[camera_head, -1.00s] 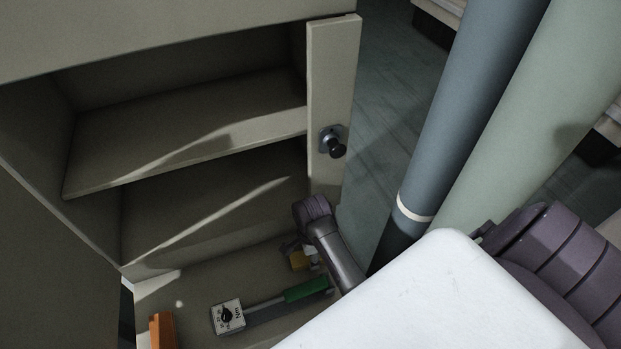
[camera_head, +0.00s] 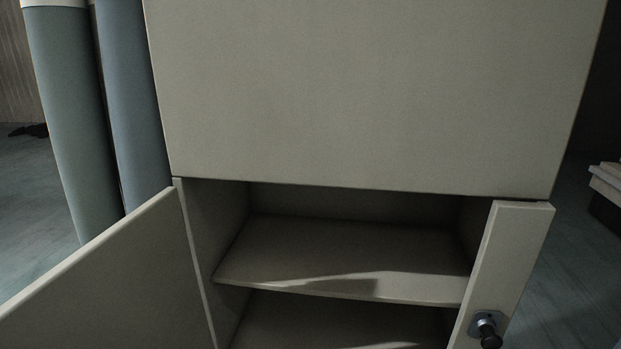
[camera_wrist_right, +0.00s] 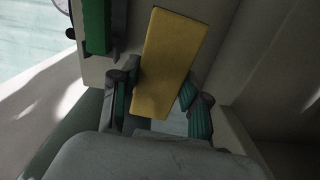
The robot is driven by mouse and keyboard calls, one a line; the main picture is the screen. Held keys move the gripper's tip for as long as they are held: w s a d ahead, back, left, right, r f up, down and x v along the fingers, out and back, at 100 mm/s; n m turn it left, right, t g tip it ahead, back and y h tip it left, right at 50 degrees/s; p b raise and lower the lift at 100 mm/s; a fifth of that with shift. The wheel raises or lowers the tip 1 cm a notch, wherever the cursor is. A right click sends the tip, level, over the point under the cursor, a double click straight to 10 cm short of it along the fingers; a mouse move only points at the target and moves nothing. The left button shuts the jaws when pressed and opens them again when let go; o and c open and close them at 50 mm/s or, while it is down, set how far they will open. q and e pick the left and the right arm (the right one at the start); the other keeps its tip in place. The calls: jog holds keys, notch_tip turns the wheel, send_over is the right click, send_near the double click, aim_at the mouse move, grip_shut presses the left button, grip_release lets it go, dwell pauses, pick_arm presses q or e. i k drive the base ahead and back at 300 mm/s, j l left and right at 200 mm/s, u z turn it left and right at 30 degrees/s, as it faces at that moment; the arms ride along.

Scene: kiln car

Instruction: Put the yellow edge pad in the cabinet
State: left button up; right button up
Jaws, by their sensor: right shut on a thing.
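The yellow edge pad (camera_wrist_right: 167,62) is a flat yellow block in the right wrist view. My right gripper (camera_wrist_right: 155,95) is shut on it, with a finger on each side of its near part. The cabinet (camera_head: 360,95) fills the middle of the head view. Its lower compartment is open, with a shelf (camera_head: 340,255) that looks bare and a space below it. The left door (camera_head: 110,285) stands swung out to the left. The right door (camera_head: 505,265) with a dark knob (camera_head: 487,328) is also open. Neither gripper shows in the head view, and my left gripper is in no view.
A green-handled tool (camera_wrist_right: 97,25) lies beside the pad in the right wrist view. Tall grey-green and blue columns (camera_head: 135,100) stand left of the cabinet. Open floor (camera_head: 580,265) shows right of the cabinet.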

aim_at(309, 327)
jog(key=k+j, duration=0.75)
jog(key=j, duration=0.1)
